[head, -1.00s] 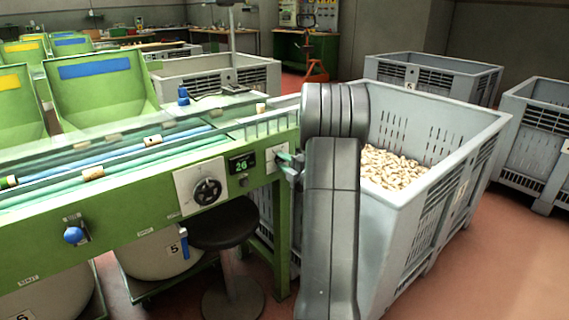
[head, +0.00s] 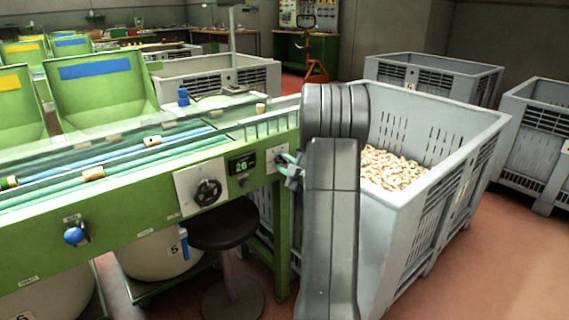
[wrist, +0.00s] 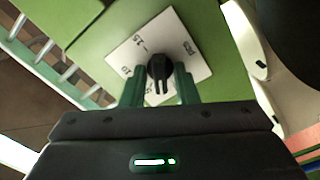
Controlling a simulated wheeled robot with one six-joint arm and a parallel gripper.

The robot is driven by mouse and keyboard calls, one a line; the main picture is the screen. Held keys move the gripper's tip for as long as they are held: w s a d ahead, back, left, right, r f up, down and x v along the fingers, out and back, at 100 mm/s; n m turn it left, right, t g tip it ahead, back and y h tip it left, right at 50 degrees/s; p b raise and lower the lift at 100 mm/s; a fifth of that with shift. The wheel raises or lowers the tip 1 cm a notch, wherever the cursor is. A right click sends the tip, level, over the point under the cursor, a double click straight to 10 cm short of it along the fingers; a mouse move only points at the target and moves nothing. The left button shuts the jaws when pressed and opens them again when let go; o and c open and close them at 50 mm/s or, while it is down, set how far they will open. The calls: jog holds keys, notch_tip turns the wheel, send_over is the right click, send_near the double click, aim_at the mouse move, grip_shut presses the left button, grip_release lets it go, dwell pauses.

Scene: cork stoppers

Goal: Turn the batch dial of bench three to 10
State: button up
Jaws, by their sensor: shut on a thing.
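The batch dial is a small black knob (wrist: 158,68) on a white plate (wrist: 196,62) fixed to a green panel, seen in the wrist view. Which mark the knob points to I cannot tell. In the head view the plate (head: 272,160) is at the right end of the green bench (head: 130,200), partly hidden by my gripper (head: 287,162).
A larger black dial (head: 207,192) on a white plate and a lit green display (head: 242,164) are left of my gripper. A dark stool (head: 225,225) stands below. A grey crate (head: 440,190) of corks is close to my arm's right. Red floor is free farther right.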

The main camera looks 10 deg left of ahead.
jog(key=m+p, duration=0.1)
jog(key=m, duration=0.3)
jog(key=shift+m, duration=0.3)
jog(key=m+p, duration=0.2)
jog(key=m, duration=0.2)
jog(key=shift+m, duration=0.3)
jog(key=m+p, duration=0.2)
jog(key=m, duration=0.2)
jog(key=shift+m, duration=0.3)
jog(key=shift+f+m+p, duration=0.1)
jog(key=shift+m+p, duration=0.9)
jog(key=shift+m, duration=0.8)
jog(key=o, duration=0.7)
